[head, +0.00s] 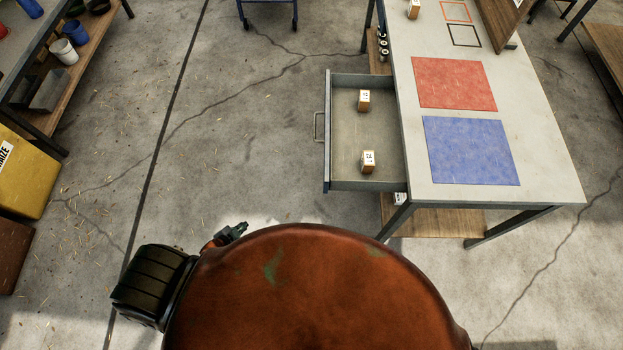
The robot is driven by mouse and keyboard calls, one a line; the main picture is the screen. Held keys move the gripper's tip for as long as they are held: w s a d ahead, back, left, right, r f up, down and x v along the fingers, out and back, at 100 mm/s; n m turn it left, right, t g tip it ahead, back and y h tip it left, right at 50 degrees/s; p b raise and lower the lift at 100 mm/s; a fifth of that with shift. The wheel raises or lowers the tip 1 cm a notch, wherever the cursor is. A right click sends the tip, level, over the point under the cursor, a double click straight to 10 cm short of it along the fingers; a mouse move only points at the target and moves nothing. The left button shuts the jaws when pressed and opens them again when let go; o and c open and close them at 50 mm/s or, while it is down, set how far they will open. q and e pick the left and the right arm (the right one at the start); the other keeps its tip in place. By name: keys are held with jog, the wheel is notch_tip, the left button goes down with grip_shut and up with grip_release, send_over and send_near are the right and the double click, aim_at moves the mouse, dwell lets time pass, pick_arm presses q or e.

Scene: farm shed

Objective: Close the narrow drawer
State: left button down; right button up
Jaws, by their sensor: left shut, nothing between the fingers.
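The grey drawer (327,160) sticks out from the left side of the workbench (545,170). It is pulled well open. Its bar handle (317,127) is on the front face, toward the left. Two small boxes with white labelled faces lie in the drawer, one farther back (364,98) and one nearer me (368,160). My left gripper (234,233) is low in the picture, apart from the drawer, to the left of and nearer than its handle. It is small and partly hidden, and looks shut and empty. My right gripper is out of view.
A red mat (453,84) and a blue mat (470,150) lie on the workbench top. Shelving with buckets (64,52) stands at the upper left, a yellow box (25,175) at the left edge. The concrete floor (220,130) left of the drawer is clear.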

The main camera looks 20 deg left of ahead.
pick_arm(q)
jog(key=w+r+m+t+h+b, duration=0.1)
jog(key=w+r+m, duration=0.15)
jog(key=w, duration=0.25)
jog(key=w+r+m+t+h+b, duration=0.1)
jog(key=w+r+t, duration=0.15)
jog(key=w, duration=0.25)
jog(key=w+d+r+m+h+b, duration=0.25)
jog(key=w+r+m+h, duration=0.2)
jog(key=r, duration=0.25)
jog(key=w+d+r+m+h+b, duration=0.25)
jog(key=w+d+r+m, duration=0.2)
jog(key=r, duration=0.25)
jog(key=s+d+r+m+g+h+b, duration=0.4)
jog(key=d+r+m+g+h, duration=0.35)
jog(key=r+m, duration=0.45)
jog(key=x, duration=1.3)
jog(key=shift+w+d+r+t+p, duration=0.3)
jog(key=shift+w+r+t+p, duration=0.1)
jog(key=shift+w+r, duration=0.05)
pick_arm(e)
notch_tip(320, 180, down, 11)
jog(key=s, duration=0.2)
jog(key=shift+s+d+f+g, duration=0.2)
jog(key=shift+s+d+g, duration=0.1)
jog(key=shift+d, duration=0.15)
pick_arm(q)
jog(key=shift+d, duration=0.15)
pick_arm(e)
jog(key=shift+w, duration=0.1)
